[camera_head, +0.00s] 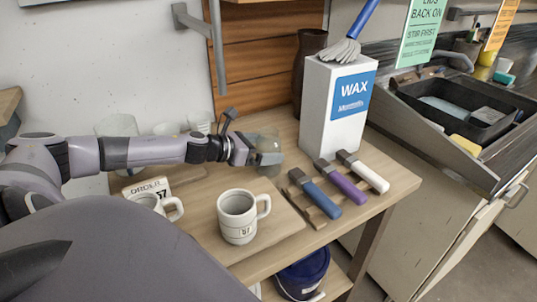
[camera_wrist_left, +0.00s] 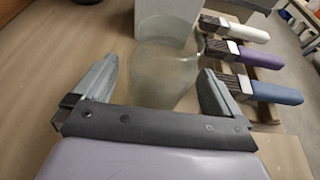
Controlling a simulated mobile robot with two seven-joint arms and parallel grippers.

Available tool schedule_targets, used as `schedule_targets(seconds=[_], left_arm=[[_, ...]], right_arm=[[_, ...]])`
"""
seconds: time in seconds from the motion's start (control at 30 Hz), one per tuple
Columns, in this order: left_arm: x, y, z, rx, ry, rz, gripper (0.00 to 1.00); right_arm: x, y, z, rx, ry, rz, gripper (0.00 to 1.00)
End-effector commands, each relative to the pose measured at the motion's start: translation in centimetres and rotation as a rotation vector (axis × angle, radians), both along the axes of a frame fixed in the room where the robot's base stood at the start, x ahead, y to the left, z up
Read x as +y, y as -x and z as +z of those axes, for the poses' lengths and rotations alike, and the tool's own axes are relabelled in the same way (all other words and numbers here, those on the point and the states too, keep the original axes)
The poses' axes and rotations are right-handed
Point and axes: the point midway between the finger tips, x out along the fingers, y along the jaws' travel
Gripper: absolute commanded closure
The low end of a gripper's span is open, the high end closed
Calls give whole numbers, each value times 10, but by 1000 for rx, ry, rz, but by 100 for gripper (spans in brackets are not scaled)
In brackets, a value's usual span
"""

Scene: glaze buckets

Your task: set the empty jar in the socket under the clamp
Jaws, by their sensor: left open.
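A clear, empty-looking glass jar (camera_head: 268,158) stands on the wooden bench, left of the white WAX box. My left gripper (camera_head: 250,148) reaches it from the left and is open. In the left wrist view, the jar (camera_wrist_left: 162,76) shows between the two spread fingers of the gripper (camera_wrist_left: 158,72), with a gap visible on the finger sides. I cannot tell whether either finger touches it. I cannot make out the clamp or the socket for certain in either view. My right gripper is not in view.
The WAX box (camera_head: 338,105) stands behind the jar, with a brush on top. Blue (camera_head: 322,201), purple (camera_head: 347,187) and white-handled brushes (camera_head: 369,176) lie to the right. A mug (camera_head: 238,217) stands in front. More glassware (camera_head: 117,127) stands behind my arm.

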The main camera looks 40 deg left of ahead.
Motion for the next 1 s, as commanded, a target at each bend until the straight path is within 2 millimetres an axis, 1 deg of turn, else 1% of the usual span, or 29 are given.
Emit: schedule_targets(seconds=[0.17, 0.27, 0.3, 0.33, 0.37, 0.43, 0.47, 0.77, 1.0], left_arm=[[0, 0, -1, 0, 0, 0, 1], [0, 0, 0, 0, 0, 0, 30], [0, 0, 0, 0, 0, 0, 43], [0, 0, 0, 0, 0, 0, 53], [0, 0, 0, 0, 0, 0, 59], [0, 0, 0, 0, 0, 0, 59], [0, 0, 0, 0, 0, 0, 64], [2, 0, 2, 0, -1, 1, 64], [10, 0, 11, -2, -3, 0, 64]], right_arm=[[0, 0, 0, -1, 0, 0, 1], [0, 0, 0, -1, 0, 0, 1], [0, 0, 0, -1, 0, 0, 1], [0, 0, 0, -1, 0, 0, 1], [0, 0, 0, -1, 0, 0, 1], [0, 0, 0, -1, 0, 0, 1], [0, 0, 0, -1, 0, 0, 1], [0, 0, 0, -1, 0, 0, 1], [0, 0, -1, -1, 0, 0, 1]])
